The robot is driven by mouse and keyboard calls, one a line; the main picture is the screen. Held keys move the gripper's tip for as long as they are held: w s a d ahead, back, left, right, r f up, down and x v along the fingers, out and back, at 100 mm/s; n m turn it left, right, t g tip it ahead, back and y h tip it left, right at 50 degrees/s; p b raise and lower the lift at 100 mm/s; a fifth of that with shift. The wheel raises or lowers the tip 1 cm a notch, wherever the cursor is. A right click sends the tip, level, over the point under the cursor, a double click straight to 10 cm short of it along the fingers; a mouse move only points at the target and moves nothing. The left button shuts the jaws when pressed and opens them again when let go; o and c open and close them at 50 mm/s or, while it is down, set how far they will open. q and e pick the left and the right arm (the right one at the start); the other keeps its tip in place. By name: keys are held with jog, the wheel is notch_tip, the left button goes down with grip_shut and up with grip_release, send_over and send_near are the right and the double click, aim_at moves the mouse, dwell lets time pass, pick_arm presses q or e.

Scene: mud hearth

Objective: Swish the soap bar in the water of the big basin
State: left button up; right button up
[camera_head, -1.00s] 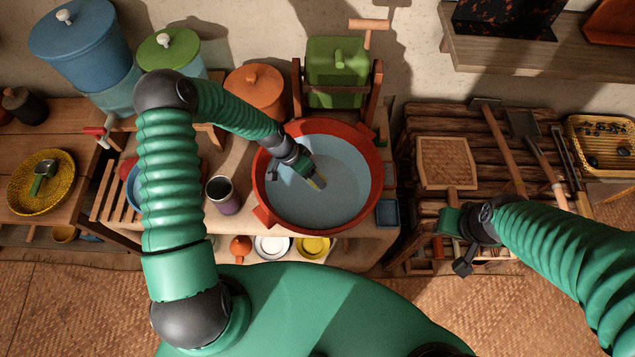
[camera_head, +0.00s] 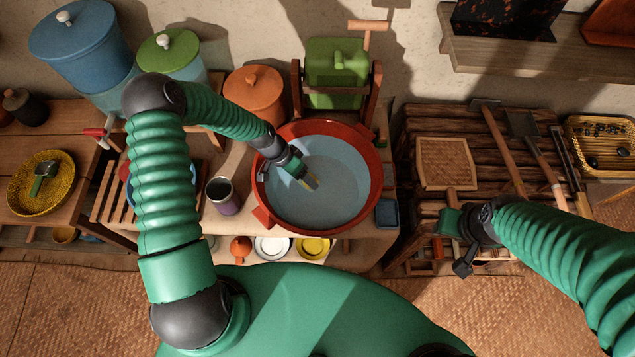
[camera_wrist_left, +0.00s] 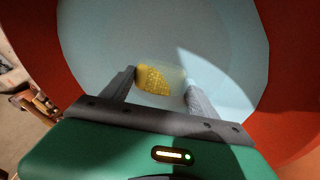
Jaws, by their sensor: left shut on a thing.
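The big basin (camera_head: 376,190) is red-brown, round and filled with pale blue water (camera_head: 335,205). My left gripper (camera_head: 309,182) reaches down into the basin, left of its middle. It is shut on the yellow soap bar, which shows between the two grey fingers in the left wrist view (camera_wrist_left: 152,79). In the head view only a small yellowish bit of the soap shows at the fingertips. I cannot tell how deep it sits in the water. My right gripper (camera_head: 460,240) hangs at the right, away from the basin; its fingers are not clear.
A dark cup (camera_head: 222,196) stands left of the basin. An orange pot (camera_head: 255,92) and a green container (camera_head: 337,72) stand behind it. A small blue dish (camera_head: 387,212) lies at its right. Plates (camera_head: 272,247) sit on a lower shelf in front.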

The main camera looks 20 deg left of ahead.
pick_arm(q)
jog(key=shift+s+a, duration=0.15)
jog(key=shift+a, duration=0.2)
jog(key=w+d, duration=0.1)
jog(key=d, duration=0.5)
jog(key=shift+w+b, duration=0.4)
jog(key=shift+s+a+p, duration=0.1)
jog(key=shift+s+a, duration=0.2)
jog(key=shift+a, duration=0.7)
jog(key=shift+s+a+p, duration=0.15)
jog(key=shift+s+a, duration=0.15)
jog(key=shift+a, duration=0.65)
jog(key=shift+s+a+p, duration=0.1)
jog(key=shift+s+a, duration=0.2)
jog(key=shift+a, duration=0.7)
jog(key=shift+w+d, duration=0.1)
jog(key=d, duration=0.2)
jog(key=w+d, duration=0.1)
jog(key=d, duration=0.2)
jog(key=shift+w+d+b, duration=0.3)
jog(key=shift+d+b, duration=0.05)
jog(key=shift+b, duration=0.05)
